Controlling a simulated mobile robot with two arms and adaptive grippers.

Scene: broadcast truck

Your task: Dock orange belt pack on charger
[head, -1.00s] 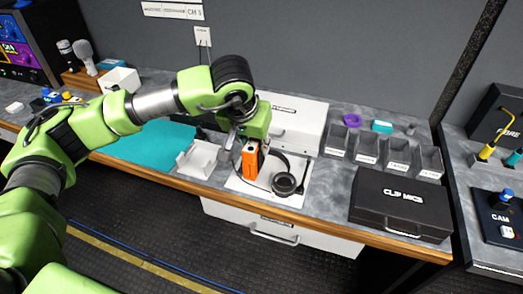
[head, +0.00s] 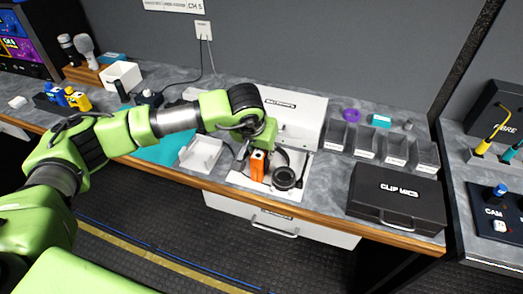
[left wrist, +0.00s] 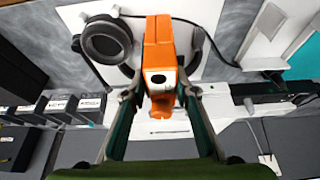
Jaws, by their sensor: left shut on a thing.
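The orange belt pack (head: 257,166) is over the white mat on the counter, beside the black headset. My left gripper (head: 257,150) is shut on it from above. In the left wrist view the belt pack (left wrist: 159,45) sits between the two fingers (left wrist: 160,92), with a dark round spot on its near end. I cannot tell whether it touches the mat. A dark base (head: 46,104) with blue and yellow packs at the far left looks like the charger; any free slot is too small to make out. My right gripper is not in view.
The headset (head: 286,179) lies close beside the belt pack on the mat (head: 240,180). A white tray (head: 204,151) stands left of it, a white case (head: 298,105) behind. A small black box (head: 148,97) and cable lie beyond my arm. A CLIP MICS case (head: 397,200) is right.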

